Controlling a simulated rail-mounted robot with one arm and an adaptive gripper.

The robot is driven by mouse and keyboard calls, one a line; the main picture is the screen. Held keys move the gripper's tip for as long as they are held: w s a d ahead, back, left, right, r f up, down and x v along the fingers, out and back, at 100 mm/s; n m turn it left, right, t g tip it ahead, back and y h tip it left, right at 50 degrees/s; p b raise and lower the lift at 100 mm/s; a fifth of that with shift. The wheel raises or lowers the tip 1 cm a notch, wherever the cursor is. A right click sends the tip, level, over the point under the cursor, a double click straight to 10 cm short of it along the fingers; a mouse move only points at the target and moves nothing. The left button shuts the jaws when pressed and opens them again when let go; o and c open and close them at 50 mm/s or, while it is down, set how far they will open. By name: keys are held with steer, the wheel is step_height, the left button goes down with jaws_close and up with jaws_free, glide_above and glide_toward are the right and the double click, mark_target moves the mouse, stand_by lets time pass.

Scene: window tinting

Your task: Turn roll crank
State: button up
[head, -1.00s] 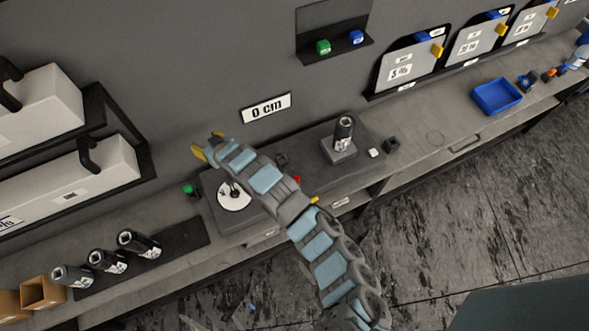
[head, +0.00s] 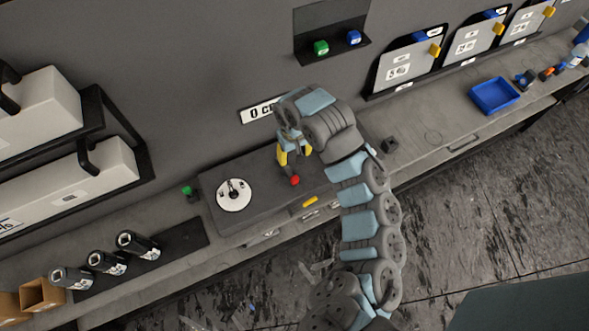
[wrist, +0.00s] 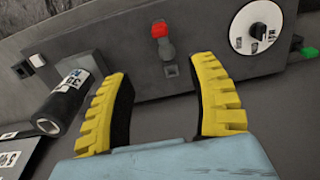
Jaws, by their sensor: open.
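A small crank with a red knob (head: 295,181) stands on the dark machine base (head: 262,160). In the wrist view its red knob (wrist: 159,30) tops a short grey arm (wrist: 168,50), ahead of and between my fingers. My gripper (head: 294,152) is open, pointing down just behind the red knob in the head view. In the wrist view the yellow fingers of my gripper (wrist: 163,92) are wide apart with nothing between them. A black roll (wrist: 64,108) with a white label lies at the left finger; my arm hides it in the head view.
A white dial (head: 234,195) with a black knob is on the base left of the crank. A green button (head: 188,190) sits beyond it. Several black rolls (head: 136,243) lie on a mat at left. A blue tray (head: 494,96) is at right.

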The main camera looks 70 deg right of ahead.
mark_target(294, 177)
step_height(294, 177, down, 15)
steer(key=b, duration=0.6)
steer(key=shift+b, duration=0.4)
steer(key=shift+a+f, duration=0.1)
steer(key=shift+f, duration=1.1)
jaws_close()
